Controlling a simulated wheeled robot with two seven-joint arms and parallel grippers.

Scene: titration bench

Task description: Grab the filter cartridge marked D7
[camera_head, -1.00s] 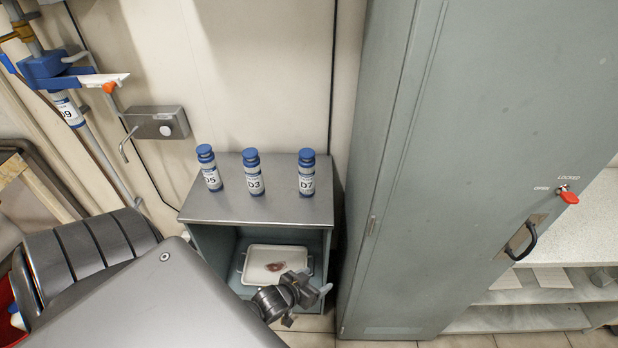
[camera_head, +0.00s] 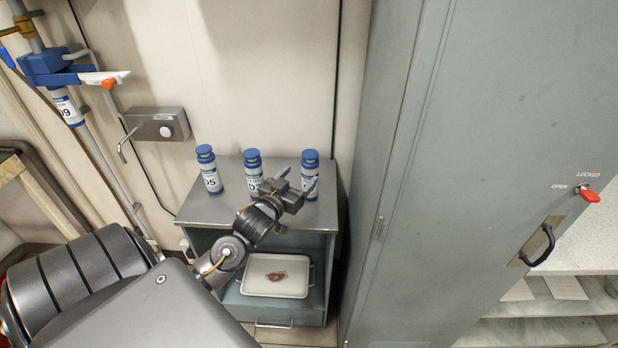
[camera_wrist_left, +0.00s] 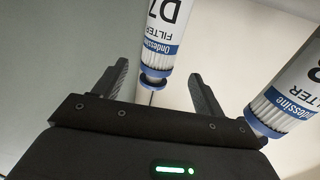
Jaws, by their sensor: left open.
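The filter cartridge marked D7 (camera_head: 310,160) is a white cylinder with a blue cap. It stands upright at the right of the steel cabinet top (camera_head: 222,208), its lower part partly hidden by my gripper. My left gripper (camera_head: 297,178) is open and over the cabinet top, close in front of D7. In the left wrist view, D7 (camera_wrist_left: 168,38) appears upside down, lined up with the gap between the open fingers (camera_wrist_left: 160,85). I cannot tell whether it is inside the gap. My right gripper is not in view.
Cartridge D3 (camera_head: 252,166) stands left of D7, partly behind my gripper; D5 (camera_head: 208,172) stands farther left. A white tray (camera_head: 262,286) sits in the open compartment below. A tall grey-green locker (camera_head: 450,120) rises close on the right. A wall box (camera_head: 158,124) is behind left.

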